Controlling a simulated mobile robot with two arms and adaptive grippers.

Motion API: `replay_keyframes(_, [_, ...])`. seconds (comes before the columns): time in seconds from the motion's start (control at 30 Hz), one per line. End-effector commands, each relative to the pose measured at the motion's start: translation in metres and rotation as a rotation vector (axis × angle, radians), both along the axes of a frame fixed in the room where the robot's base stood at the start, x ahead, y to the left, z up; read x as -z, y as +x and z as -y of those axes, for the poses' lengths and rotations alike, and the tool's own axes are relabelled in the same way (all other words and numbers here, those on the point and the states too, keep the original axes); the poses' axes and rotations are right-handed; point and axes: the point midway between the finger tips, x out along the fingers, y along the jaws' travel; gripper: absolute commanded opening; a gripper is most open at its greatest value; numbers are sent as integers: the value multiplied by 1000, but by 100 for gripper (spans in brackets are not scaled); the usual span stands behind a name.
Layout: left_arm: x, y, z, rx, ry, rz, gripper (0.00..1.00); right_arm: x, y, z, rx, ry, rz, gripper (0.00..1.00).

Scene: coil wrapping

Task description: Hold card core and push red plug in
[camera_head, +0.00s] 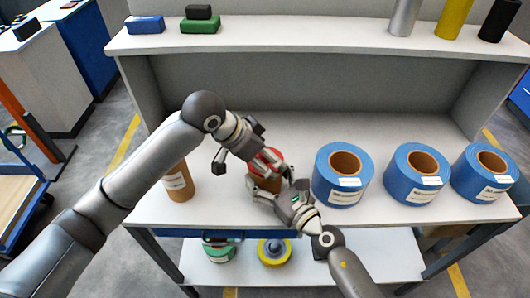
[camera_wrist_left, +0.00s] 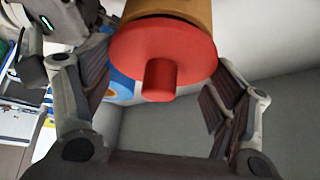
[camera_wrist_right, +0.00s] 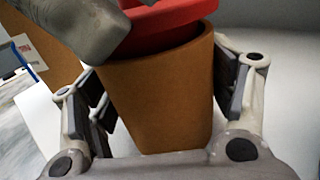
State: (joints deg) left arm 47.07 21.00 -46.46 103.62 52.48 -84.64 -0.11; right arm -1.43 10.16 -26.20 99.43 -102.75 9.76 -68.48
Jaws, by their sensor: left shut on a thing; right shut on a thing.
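The brown card core (camera_head: 264,184) stands on the near part of the bench, partly hidden by my grippers. My right gripper (camera_head: 272,190) is shut on its side; the right wrist view shows the core (camera_wrist_right: 160,90) between the fingers. The red plug (camera_head: 268,158) sits at the core's top. In the right wrist view its red flange (camera_wrist_right: 175,25) stands above the core's rim, with its lower part inside the mouth. My left gripper (camera_head: 250,155) is shut on the plug from above. The left wrist view shows the red flange and knob (camera_wrist_left: 160,80) between its fingers.
Another labelled card core (camera_head: 178,182) stands to the left on the bench. Several blue coils (camera_head: 343,190) stand to the right. Boxes (camera_head: 200,25) and cylinders (camera_head: 404,18) stand on the upper shelf. Coils lie on the lower shelf (camera_head: 330,262). The back middle of the bench is clear.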

Motion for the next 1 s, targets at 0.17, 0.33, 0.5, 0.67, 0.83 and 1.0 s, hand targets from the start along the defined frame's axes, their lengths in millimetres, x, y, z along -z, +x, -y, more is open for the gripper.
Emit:
replay_keyframes(0.17, [5,0,0,0,-1,-1,55,0,0,0,0,1,1,52])
replay_keyframes(0.33, [9,0,0,0,-1,-1,55,0,0,0,0,1,1,52])
replay_keyframes(0.5, [10,0,0,0,0,0,91,0,0,0,0,1,1,52])
replay_keyframes(0.67, [10,0,0,0,0,0,100,0,0,0,0,1,1,52])
replay_keyframes(0.83, [10,0,0,0,0,0,100,0,0,0,0,1,1,52])
replay_keyframes(1.0, [7,-1,-2,0,-1,1,100,0,0,0,0,1,1,52])
